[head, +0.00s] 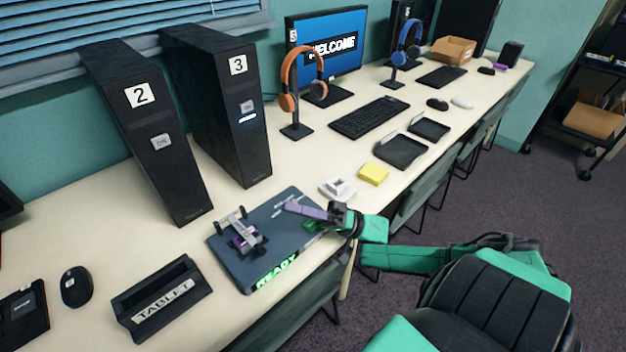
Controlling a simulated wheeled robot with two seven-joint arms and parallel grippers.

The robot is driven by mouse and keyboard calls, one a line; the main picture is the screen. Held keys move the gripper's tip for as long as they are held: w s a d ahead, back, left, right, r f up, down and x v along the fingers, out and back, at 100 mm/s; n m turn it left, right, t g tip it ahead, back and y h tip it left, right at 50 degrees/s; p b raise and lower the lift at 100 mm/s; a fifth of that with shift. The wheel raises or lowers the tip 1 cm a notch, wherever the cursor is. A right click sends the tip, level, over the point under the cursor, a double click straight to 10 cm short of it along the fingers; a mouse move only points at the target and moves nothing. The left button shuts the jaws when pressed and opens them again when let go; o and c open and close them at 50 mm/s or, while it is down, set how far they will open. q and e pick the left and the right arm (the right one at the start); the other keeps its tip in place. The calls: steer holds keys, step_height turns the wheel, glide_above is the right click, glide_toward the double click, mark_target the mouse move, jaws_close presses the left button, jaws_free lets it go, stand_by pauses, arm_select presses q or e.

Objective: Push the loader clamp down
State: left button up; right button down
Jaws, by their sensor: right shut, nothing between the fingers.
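The loader (265,262) is a dark flat board on the table with a lit green READY sign on its front edge. On its left part stands a small grey frame with a purple block (243,238). On its right part a purple bar (303,208) lies low, near a small green piece. Which of these is the clamp's moving part is hard to tell. My right gripper (331,213) is shut, with nothing held, at the loader's right edge by the purple bar's end. Whether it touches the bar is unclear. My left gripper is out of view.
Two black towers marked 2 (150,130) and 3 (225,110) stand behind the loader. A white device (338,188), yellow notes (373,174) and black trays (401,151) lie beyond my right gripper.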

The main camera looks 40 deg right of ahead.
steer(key=v, duration=0.5)
steer(key=shift+b, duration=0.35)
steer(key=shift+r, duration=0.1)
